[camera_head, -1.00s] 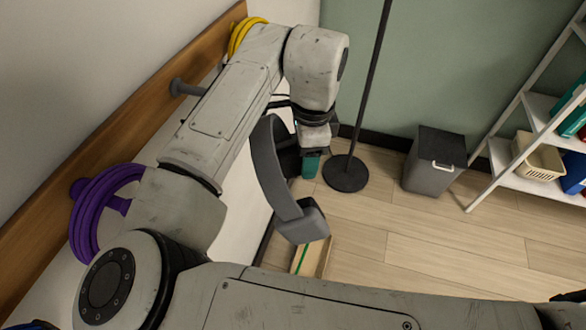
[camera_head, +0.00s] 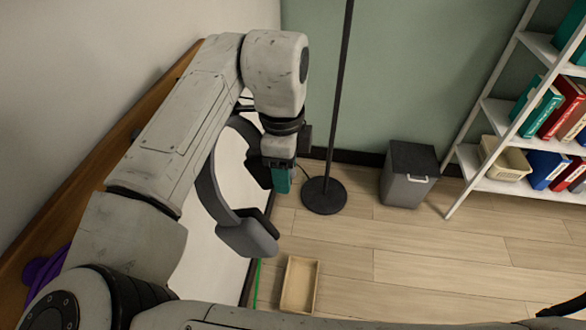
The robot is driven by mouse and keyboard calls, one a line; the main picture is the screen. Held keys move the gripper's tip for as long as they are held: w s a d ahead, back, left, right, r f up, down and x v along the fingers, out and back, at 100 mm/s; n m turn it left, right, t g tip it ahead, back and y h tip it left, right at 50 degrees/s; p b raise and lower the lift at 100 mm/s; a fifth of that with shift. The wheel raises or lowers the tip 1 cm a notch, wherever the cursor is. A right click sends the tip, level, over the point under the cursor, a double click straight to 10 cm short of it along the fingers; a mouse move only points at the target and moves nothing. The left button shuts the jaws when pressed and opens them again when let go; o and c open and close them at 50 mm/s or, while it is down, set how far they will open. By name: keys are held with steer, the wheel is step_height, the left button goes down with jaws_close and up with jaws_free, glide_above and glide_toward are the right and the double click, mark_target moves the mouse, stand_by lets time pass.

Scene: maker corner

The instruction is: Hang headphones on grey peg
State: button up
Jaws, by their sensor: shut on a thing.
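The dark grey headphones (camera_head: 247,238) hang in the air beside the wall, with the curved band on the left, one ear cup low in front and the other partly behind my gripper. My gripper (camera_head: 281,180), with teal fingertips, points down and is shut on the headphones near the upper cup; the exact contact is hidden.
A purple cable coil (camera_head: 45,268) hangs low left by the rail. A black pole stand (camera_head: 324,195), a grey bin (camera_head: 408,174) and a white shelf (camera_head: 478,165) with binders stand at the back and right. A shallow wooden tray (camera_head: 299,285) lies on the floor.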

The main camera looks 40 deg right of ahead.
mark_target(242, 166)
steer(key=shift+w+a+f+b, duration=0.1)
steer(key=shift+w+a+b, duration=0.45)
steer(key=shift+w+a, duration=0.35)
steer(key=shift+w+a+f+b, duration=0.1)
steer(key=shift+w+a+b, duration=0.45)
steer(key=shift+w, duration=0.5)
steer(key=shift+w+a+f+b, duration=0.1)
steer(key=shift+w+a+b, duration=0.4)
steer(key=shift+w+a, duration=0.4)
steer(key=shift+w+a+f+p, duration=0.2)
steer(key=shift+w+p, duration=0.15)
steer(key=shift+w, duration=0.2)
steer(key=shift+f, duration=0.15)
steer(key=shift+f, duration=0.1)
steer(key=o, duration=1.3)
step_height(242, 166, up, 11)
steer(key=shift+w, duration=0.2)
